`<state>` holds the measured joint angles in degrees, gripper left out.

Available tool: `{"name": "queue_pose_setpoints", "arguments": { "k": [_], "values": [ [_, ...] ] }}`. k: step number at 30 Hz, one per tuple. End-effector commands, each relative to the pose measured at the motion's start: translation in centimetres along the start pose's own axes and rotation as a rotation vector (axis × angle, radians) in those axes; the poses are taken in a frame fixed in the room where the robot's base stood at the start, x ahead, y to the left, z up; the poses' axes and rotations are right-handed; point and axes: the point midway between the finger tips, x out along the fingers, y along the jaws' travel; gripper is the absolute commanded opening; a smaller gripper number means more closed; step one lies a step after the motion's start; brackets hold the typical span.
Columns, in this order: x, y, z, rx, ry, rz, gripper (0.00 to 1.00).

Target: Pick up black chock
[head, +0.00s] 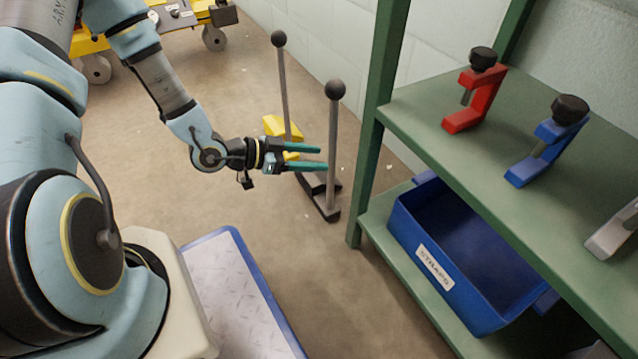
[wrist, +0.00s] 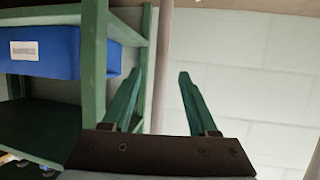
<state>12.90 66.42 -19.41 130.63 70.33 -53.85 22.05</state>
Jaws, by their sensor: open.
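The black chock (head: 325,211) stands on the floor left of the shelf's front post. A tall grey handle with a dark ball knob rises from it. Its upper base is partly hidden behind my gripper. My gripper (head: 324,158) is open and level, with its two teal fingers pointing right. The fingertips lie close to the handle, around mid-height. Nothing is gripped, and I cannot tell whether a finger touches the handle.
A yellow chock (head: 276,126) with a similar handle stands just behind. A green shelf (head: 432,122) at right carries red (head: 474,97), blue (head: 537,155) and grey clamps, with a blue bin (head: 440,270) below. A yellow cart (head: 150,22) is at the back left.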

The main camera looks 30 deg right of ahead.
Motion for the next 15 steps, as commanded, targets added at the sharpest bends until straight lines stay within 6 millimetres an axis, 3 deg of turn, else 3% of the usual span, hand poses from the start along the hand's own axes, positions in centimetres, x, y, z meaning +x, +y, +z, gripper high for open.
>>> {"name": "queue_pose_setpoints", "arguments": {
  "k": [3,11,15],
  "values": [
    [2.0,0.0,0.3,0.001,-0.002,0.001,0.59],
    [3.8,-0.1,0.3,0.001,-0.002,0.0,0.59],
    [5.7,-0.1,0.4,0.002,-0.002,0.0,0.59]
  ]
}}
